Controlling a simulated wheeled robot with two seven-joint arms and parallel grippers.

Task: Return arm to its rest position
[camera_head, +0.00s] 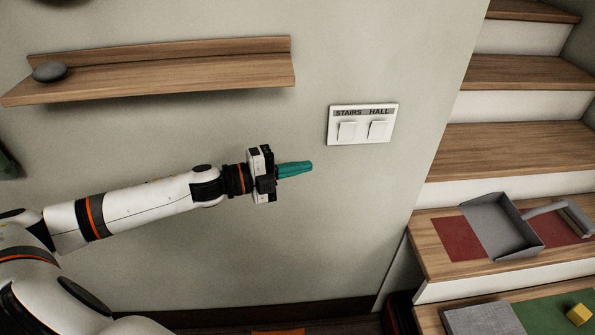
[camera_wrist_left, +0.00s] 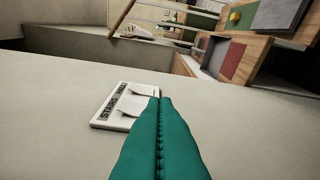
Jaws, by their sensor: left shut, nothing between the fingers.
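My left arm reaches in from the left in the head view. Its gripper (camera_head: 308,166) has teal fingers pressed together, with nothing between them. The fingertips are a little below and left of a white switch plate (camera_head: 361,140) on the wall, apart from it in the picture. The plate has two rocker switches, labelled STAIRS and HALL. In the left wrist view the shut teal fingers (camera_wrist_left: 160,100) overlap the right part of the plate (camera_wrist_left: 105,112). How far the tips are from the wall is hard to tell. My right gripper is not in view.
A wooden shelf (camera_head: 170,78) with a grey rounded object (camera_head: 50,71) is on the wall above my arm. Wooden stairs (camera_head: 500,150) rise at right, holding a grey dustpan (camera_head: 498,228), a grey block (camera_head: 482,318) and a yellow cube (camera_head: 578,314). The wall below my arm is clear.

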